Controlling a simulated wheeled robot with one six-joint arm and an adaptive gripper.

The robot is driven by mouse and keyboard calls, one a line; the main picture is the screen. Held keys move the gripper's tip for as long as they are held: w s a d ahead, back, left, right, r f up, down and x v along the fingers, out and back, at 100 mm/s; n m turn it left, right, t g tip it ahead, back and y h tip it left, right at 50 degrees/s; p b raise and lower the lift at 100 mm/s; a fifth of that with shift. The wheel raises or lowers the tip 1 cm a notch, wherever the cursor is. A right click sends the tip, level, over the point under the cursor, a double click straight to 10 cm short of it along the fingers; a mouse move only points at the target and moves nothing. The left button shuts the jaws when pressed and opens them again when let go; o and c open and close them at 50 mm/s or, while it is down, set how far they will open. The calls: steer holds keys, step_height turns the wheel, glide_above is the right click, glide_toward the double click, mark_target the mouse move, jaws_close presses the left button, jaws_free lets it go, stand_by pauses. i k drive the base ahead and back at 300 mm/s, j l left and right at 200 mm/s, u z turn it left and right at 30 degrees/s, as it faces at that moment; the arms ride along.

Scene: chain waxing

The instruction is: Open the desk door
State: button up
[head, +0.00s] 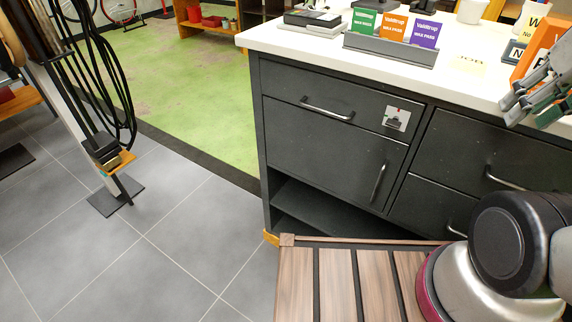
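The desk (262,140) is dark grey with a white top. Its door (320,155) is the panel below the top left drawer and appears closed, flush with the front. The door has a vertical metal handle (378,182) near its right edge. What looks like my gripper (522,105), grey with green parts, is at the right edge, partly cut off. In the picture it is up and to the right of the door handle, apart from it. Its opening cannot be made out.
The top left drawer (285,82) has a bar handle and a lock plate (397,118). More drawers (470,150) are to the right. An open shelf (315,208) lies under the door. Wax packs (395,32) stand on the desktop. Tiled floor (170,220) at left is clear.

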mark_target(356, 163)
steer(key=i+l+u, duration=0.1)
steer(key=u, duration=0.55)
steer(key=k+l+u, duration=0.15)
steer(key=k+l, duration=0.2)
steer(key=l, duration=0.15)
steer(key=k+l, duration=0.65)
steer(key=k, duration=0.2)
